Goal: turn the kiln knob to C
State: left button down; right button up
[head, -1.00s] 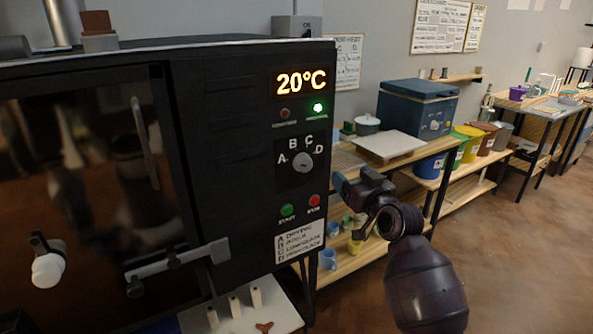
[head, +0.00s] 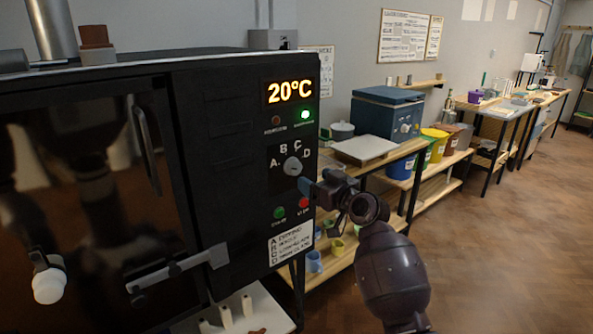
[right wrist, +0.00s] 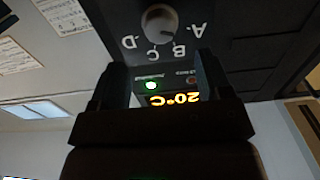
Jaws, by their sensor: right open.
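The kiln knob (head: 292,167) is a round grey dial on the black kiln's front panel (head: 215,150), with letters A, B, C and D arched above it. In the right wrist view the panel is upside down. The knob (right wrist: 159,22) shows beyond the open, empty fingers of the right gripper (right wrist: 160,78), with nothing between them. My left gripper is not in view.
The display (head: 290,91) reads 20°C, with a lit green lamp (head: 305,114) below. A green button (head: 279,213) and a red button (head: 304,203) sit under the knob. Wooden shelving (head: 380,165) stands close behind my right arm. Open floor lies at the right.

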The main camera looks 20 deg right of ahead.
aim_at(297, 169)
jog(key=x, duration=0.8)
jog(key=shift+w+f+b, duration=0.1)
jog(key=shift+b, duration=0.3)
jog(key=shift+c, duration=0.5)
jog(key=c, duration=0.7)
